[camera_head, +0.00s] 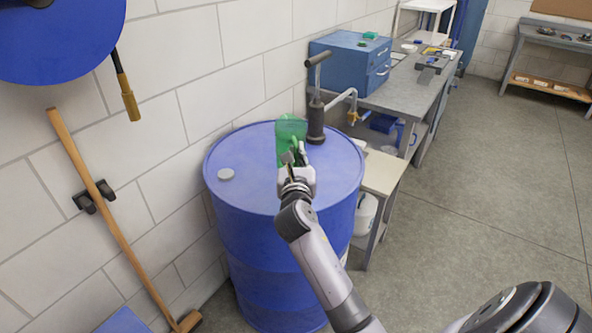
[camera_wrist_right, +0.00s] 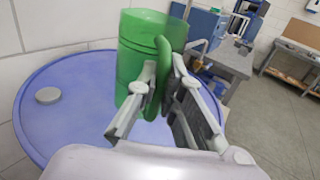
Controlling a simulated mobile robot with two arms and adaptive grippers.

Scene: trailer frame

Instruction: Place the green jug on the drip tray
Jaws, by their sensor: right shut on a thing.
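The green jug (camera_head: 288,143) is over the top of the blue drum, left of the hand pump, in the head view. In the right wrist view the jug (camera_wrist_right: 138,58) is large, with its handle toward me. My right gripper (camera_head: 291,160) is shut on the jug's handle, and its fingers (camera_wrist_right: 160,95) lie on both sides of it. I cannot tell whether the jug's base touches the drum top. I cannot pick out the drip tray for certain. My left gripper is not in view.
The blue drum (camera_head: 240,195) carries a white cap (camera_head: 226,174) and a dark hand pump (camera_head: 316,118) whose spout (camera_head: 345,97) reaches right. A cream-topped stand (camera_head: 382,174) is right of the drum. A grey bench (camera_head: 410,88) with a blue cabinet (camera_head: 345,62) is behind. The floor at right is clear.

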